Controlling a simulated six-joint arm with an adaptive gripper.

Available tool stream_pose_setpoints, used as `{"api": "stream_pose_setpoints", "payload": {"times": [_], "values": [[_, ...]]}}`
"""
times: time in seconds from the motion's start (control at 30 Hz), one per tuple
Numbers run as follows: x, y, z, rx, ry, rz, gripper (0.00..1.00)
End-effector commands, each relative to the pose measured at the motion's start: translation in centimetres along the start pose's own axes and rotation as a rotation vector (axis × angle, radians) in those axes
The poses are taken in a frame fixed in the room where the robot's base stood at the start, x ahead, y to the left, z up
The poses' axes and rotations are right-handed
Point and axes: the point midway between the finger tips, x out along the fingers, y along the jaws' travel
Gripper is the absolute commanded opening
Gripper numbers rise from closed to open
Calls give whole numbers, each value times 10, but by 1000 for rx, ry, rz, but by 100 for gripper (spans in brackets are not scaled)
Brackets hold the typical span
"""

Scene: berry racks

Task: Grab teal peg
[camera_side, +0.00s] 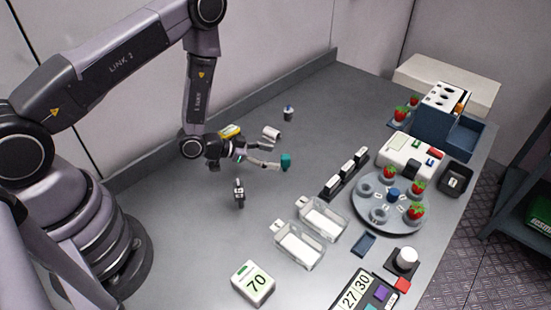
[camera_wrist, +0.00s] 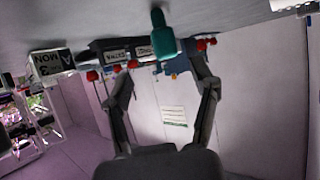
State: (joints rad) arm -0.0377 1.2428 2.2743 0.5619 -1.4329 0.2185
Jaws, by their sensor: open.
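The teal peg (camera_side: 286,160) stands on the grey table, just beyond the ends of my fingers in the side view. In the wrist view the teal peg (camera_wrist: 163,42) shows near the top centre, between the lines of the two fingers and ahead of them. My gripper (camera_side: 274,151) is low over the table, reaching sideways toward the peg. It is open, and its fingers (camera_wrist: 166,75) are spread wide with nothing between them. I cannot tell the exact gap from fingertips to peg.
Near the peg are a black labelled rack (camera_side: 343,174), clear trays (camera_side: 299,246) and a small dark bottle (camera_side: 239,193). A round berry stand (camera_side: 393,221) is farther right. Another bottle (camera_side: 288,114) stands behind.

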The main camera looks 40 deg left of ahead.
Motion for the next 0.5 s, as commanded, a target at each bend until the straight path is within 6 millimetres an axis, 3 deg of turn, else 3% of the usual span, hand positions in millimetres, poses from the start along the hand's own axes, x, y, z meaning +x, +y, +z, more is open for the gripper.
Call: {"api": "stream_pose_setpoints", "payload": {"times": [0.3,0.5], "values": [[44,-6,2,2,1,2,60],[50,-7,2,0,0,1,60]]}}
